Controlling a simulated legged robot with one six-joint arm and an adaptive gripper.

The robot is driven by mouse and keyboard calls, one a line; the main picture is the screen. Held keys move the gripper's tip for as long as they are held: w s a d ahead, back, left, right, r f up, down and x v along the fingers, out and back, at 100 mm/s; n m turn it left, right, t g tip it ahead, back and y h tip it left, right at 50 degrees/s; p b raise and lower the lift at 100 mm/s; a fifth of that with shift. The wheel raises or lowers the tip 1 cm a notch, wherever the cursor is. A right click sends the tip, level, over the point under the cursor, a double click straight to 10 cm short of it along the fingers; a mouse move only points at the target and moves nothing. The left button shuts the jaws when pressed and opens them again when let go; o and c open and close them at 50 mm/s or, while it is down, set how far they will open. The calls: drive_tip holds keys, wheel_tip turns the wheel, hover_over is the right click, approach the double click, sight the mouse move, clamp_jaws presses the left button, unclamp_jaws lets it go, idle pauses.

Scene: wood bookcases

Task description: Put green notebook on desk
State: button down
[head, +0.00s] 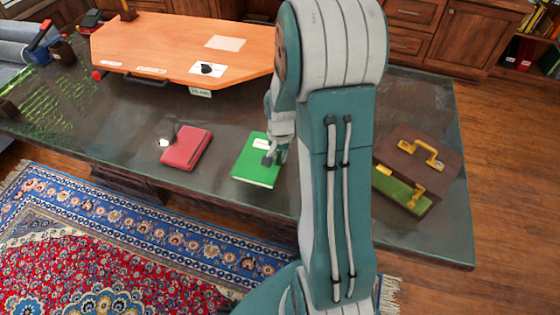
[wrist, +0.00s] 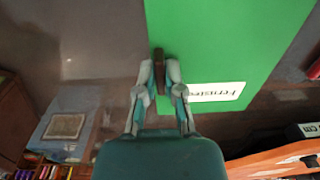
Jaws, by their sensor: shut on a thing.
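The green notebook (head: 252,170), with a white label near its top, is at the near part of the dark desk (head: 110,125). In the head view I cannot tell whether it touches the desk top or is just above it. My gripper (head: 272,155) is at its right edge. In the wrist view, the notebook (wrist: 225,45) fills the upper middle, its label upside down. My gripper (wrist: 160,78) is shut on the notebook's edge, with a narrow brown strip between the fingers. My arm hides part of the desk to the right.
A red notebook (head: 187,148) lies to the left of the green one. A brown and green briefcase (head: 415,168) is at the right end. A raised orange wooden board (head: 165,40) with papers stands behind. Bare desk lies between the two notebooks.

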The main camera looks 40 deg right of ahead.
drive_tip(key=shift+w+d+f, duration=0.45)
drive_tip(key=shift+w+f, duration=0.05)
drive_tip(key=shift+f, duration=1.85)
drive_tip(key=c, duration=0.8)
unclamp_jaws()
drive_tip(key=shift+f, duration=0.1)
drive_tip(key=shift+o, duration=0.2)
